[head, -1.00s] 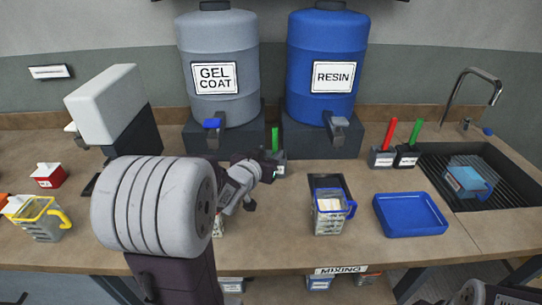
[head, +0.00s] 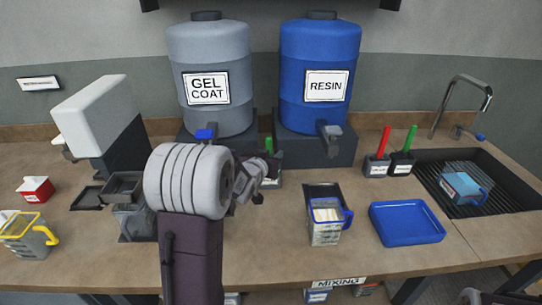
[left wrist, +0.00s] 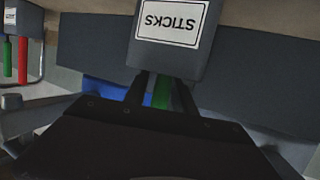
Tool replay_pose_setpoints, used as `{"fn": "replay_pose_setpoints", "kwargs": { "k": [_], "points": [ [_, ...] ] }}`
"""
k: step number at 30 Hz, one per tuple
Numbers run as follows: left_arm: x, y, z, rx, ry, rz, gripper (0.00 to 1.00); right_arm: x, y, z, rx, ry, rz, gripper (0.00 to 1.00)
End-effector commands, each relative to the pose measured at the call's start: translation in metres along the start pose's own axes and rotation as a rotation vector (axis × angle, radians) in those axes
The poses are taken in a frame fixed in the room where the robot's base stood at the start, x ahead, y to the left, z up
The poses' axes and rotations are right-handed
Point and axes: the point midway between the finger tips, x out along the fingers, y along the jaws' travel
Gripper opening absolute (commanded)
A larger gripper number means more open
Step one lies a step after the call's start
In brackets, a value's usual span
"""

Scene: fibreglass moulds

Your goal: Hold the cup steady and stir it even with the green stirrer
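The clear cup (head: 326,232) with a blue rim and handle holds pale contents. It stands upright at the middle of the bench, with a dark stand behind it. A green stirrer (head: 268,146) stands in the dark sticks holder (head: 276,160) below the drums. My left gripper (head: 270,172) is at this holder and partly hides it. In the left wrist view, the green stirrer (left wrist: 162,92) is between my left fingers (left wrist: 161,95), which look apart with a small gap around it. The holder, labelled STICKS (left wrist: 170,40), appears upside down there.
Red (head: 384,141) and green (head: 409,139) sticks stand in holders at the right. A blue tray (head: 407,224) lies beside the cup, and a sink (head: 495,195) is farther right. Gel coat (head: 210,80) and resin (head: 320,75) drums stand behind. A yellow-handled cup (head: 30,236) is at far left.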

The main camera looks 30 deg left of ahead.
Motion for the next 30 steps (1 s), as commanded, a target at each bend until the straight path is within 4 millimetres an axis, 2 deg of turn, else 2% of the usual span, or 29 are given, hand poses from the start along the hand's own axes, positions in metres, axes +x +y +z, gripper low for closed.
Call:
{"fn": "replay_pose_setpoints", "kwargs": {
  "k": [1, 3, 11, 30],
  "points": [
    [0.0, 0.0, 0.0, 0.0, 0.0, 0.0, 0.14, 0.0, 0.0, 0.0, 0.0, 0.0, 0.0, 0.36],
    [0.0, 0.0, 0.0, 0.0, 0.0, 0.0, 0.0, 0.0, 0.0, 0.0, 0.0, 0.0, 0.0, 0.36],
    [-0.002, 0.0, -0.007, 0.0, 0.001, 0.0, 0.0, -0.006, 0.0, -0.001, 0.0, 0.0, 0.0, 0.36],
    [-0.021, 0.0, -0.068, 0.0, 0.001, 0.0, 0.0, -0.061, -0.001, -0.006, 0.0, 0.0, 0.0, 0.36]
  ]
}}
